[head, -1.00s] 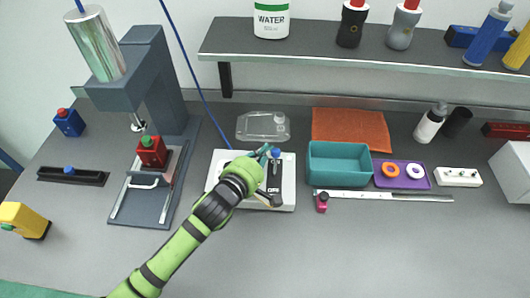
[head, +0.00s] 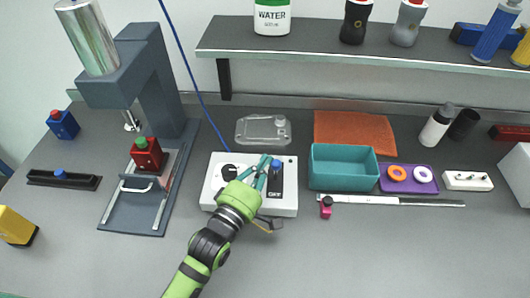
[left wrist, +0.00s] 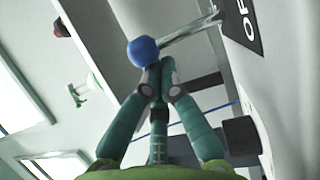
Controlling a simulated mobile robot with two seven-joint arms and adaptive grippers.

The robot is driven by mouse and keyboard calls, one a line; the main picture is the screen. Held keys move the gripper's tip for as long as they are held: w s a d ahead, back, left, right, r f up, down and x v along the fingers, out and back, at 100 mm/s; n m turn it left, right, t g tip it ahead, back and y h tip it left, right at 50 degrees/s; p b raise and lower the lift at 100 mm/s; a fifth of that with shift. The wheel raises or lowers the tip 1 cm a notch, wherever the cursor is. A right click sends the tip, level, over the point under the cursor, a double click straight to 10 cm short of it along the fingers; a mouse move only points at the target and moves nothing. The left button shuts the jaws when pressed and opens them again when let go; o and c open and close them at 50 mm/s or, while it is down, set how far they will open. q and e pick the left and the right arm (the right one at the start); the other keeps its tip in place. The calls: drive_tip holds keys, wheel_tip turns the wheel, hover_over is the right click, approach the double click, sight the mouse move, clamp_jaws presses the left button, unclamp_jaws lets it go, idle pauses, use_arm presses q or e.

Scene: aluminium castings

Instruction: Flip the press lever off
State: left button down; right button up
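A white control box (head: 232,197) sits on the bench, with a dark plate (head: 275,182) on its right side marked OFF at the near end. The press lever's blue ball knob (head: 276,164) shows at the plate's far end. In the left wrist view the blue ball (left wrist: 144,52) sits at my fingertips, and its metal rod (left wrist: 190,30) runs to the upper right. My left gripper (head: 264,162) is over the box, just left of the knob. Its teal fingers meet at the tips. Whether they touch the ball is unclear. My right gripper is not in view.
A grey press (head: 160,70) with a red block (head: 146,154) stands left. A teal bin (head: 342,182) is close on the box's right, and a clear tray (head: 263,130) lies behind it. A shelf (head: 300,42) runs above.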

use_arm(q)
drive_tip(key=shift+s+d, duration=0.1)
drive_tip(key=shift+s, duration=0.25)
drive_tip(key=shift+s+f, duration=0.1)
drive_tip(key=v, duration=1.1)
drive_tip(key=shift+s+a, duration=0.3)
drive_tip(key=shift+s, duration=0.05)
